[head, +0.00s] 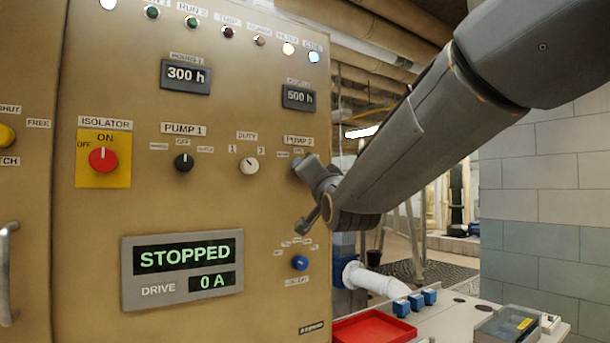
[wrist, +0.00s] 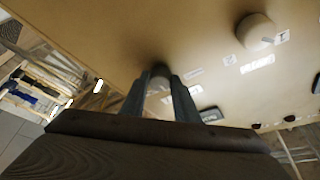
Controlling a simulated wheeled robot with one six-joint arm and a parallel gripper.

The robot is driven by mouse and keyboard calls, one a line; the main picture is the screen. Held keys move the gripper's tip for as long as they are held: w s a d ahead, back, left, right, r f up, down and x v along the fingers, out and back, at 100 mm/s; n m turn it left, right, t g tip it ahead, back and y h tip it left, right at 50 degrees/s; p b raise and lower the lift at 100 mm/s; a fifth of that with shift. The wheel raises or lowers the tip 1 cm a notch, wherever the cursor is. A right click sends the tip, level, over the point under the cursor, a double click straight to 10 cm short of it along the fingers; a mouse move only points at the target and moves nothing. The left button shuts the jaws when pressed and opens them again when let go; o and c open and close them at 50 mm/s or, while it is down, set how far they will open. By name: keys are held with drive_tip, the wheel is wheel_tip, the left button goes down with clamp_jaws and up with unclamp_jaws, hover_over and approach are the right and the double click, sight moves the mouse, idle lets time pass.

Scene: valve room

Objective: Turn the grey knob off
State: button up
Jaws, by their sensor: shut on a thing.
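The grey knob (wrist: 160,71) sits between my two fingers in the wrist view, under the PUMP 2 label (head: 299,140) on the tan panel. My gripper (wrist: 158,85) is shut on it, with one finger on each side. In the head view my gripper (head: 302,170) meets the panel near its right edge and hides most of the knob. I cannot tell which way the knob points.
The cream DUTY knob (head: 249,165) is just left of my gripper, and the black PUMP 1 knob (head: 184,162) is further left. A blue knob (head: 300,263) is below. The display (head: 182,269) reads STOPPED, 0 A. A red tray (head: 374,330) lies lower right.

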idle(0.4)
drive_tip(key=o, duration=1.1)
drive_tip(key=shift+c, duration=0.2)
drive_tip(key=b+v, duration=0.2)
drive_tip(key=v, duration=0.6)
drive_tip(key=shift+b, duration=0.35)
drive_tip(key=shift+a, duration=0.1)
